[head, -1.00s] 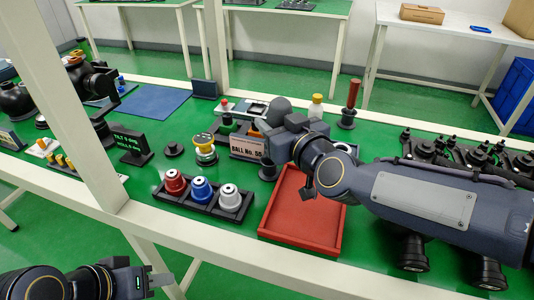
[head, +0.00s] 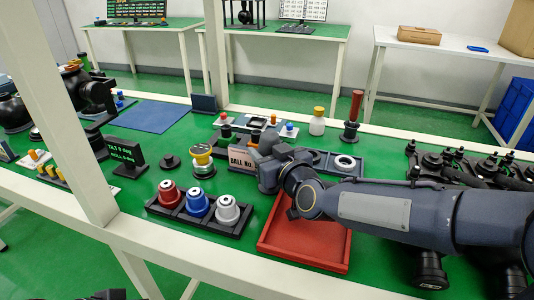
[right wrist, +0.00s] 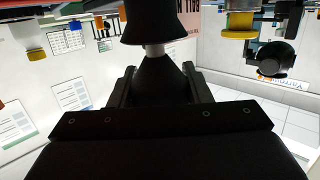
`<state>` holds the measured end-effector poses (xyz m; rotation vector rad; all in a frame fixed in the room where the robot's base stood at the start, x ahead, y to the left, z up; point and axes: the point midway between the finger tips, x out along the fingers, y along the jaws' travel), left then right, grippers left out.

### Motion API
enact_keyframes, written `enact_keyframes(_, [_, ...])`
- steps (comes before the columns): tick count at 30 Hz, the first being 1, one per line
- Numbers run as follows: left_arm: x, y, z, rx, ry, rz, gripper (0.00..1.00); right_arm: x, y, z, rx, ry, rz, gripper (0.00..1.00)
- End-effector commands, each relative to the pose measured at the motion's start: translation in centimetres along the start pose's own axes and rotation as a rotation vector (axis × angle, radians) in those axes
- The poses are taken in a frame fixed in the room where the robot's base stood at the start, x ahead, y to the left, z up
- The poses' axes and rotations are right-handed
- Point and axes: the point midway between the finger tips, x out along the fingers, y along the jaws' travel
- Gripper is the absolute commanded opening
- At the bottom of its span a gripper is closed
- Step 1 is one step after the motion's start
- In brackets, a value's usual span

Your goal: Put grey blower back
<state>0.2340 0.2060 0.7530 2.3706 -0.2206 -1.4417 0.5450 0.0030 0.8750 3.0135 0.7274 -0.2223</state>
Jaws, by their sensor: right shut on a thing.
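In the right wrist view, which looks upside down, the blower's dark bulb (right wrist: 160,82) sits between the fingers. Its pale neck meets a black flared holder (right wrist: 160,20); whether it is seated there I cannot tell.
The red tray (head: 300,258) is empty below my right arm. A black rack (head: 240,232) holds red, blue and white pots. A red-handled tool (head: 354,112) stands behind.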

Motion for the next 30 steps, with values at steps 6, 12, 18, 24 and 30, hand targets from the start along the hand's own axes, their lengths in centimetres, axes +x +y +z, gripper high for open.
enact_keyframes(6, [0.2,-0.1,0.1,0.000,0.000,0.000,0.36,0.0,0.0,0.3,0.000,0.000,0.000,0.51])
enact_keyframes(12, [0.2,-0.1,0.1,0.000,0.000,0.000,0.36,0.0,0.0,0.3,0.000,0.000,0.000,0.66])
enact_keyframes(18, [0.1,-0.1,0.1,0.000,0.000,0.000,0.36,0.0,0.0,0.1,0.000,0.000,0.000,0.66])
enact_keyframes(24, [-0.2,0.1,-0.1,0.000,0.000,0.000,0.36,-1.9,0.0,-0.2,0.000,0.001,0.000,0.66])
enact_keyframes(30, [-0.7,0.3,-0.4,0.000,0.000,0.000,0.36,-6.3,0.0,-0.3,0.000,0.003,0.001,0.66])
